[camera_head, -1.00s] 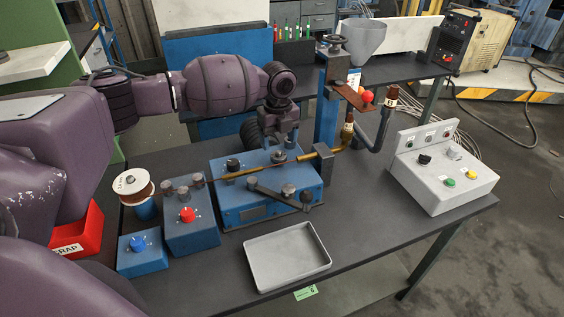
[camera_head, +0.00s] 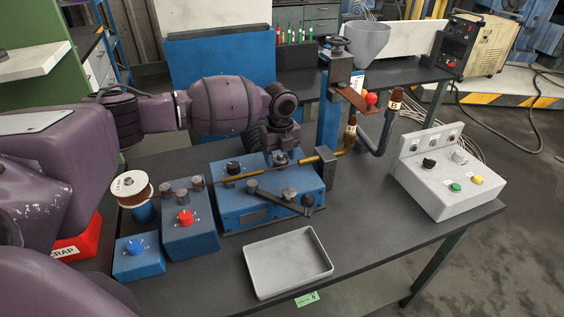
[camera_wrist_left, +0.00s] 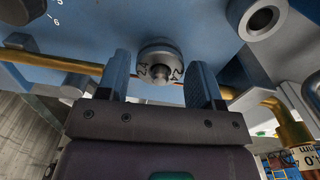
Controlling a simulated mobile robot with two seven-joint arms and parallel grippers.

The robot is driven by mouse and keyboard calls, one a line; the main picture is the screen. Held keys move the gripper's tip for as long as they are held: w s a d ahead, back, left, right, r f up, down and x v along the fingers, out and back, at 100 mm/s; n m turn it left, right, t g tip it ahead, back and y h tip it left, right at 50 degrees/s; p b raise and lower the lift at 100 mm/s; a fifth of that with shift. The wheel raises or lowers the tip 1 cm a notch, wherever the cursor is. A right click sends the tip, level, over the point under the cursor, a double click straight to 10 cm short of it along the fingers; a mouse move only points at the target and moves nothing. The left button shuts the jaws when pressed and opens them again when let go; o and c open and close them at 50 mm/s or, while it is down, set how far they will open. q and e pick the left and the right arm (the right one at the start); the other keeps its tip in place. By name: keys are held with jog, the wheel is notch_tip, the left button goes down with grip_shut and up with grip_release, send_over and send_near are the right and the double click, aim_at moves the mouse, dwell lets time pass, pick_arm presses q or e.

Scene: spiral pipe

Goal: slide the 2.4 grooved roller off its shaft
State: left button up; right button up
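The 2.4 grooved roller (camera_wrist_left: 158,62) is a grey metal disc marked "2.4", seated on its shaft on the blue machine (camera_head: 240,208). In the head view it is small and partly hidden by my left gripper (camera_head: 280,155). In the left wrist view my left gripper (camera_wrist_left: 159,80) is open, one finger on each side of the roller. A gap shows between the roller and the fingers, so it is not gripped. A copper-coloured tube (camera_wrist_left: 60,66) runs behind the fingers beside the roller. My right gripper is not in view.
An empty grey tray (camera_head: 290,285) lies at the table's front. A blue box with a red knob (camera_head: 190,235) and a wire spool (camera_head: 132,188) stand left. A red scrap bin (camera_head: 75,243) is far left. A grey control box (camera_head: 440,185) stands right.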

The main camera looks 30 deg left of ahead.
pick_arm(q)
jog(key=c, duration=0.6)
jog(key=shift+r+p, duration=2.05)
jog(key=shift+r, duration=1.25)
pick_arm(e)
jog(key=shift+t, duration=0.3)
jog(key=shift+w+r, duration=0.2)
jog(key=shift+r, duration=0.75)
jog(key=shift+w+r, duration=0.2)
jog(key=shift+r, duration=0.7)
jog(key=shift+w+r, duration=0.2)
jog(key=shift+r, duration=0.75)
pick_arm(q)
jog(key=shift+f, duration=0.1)
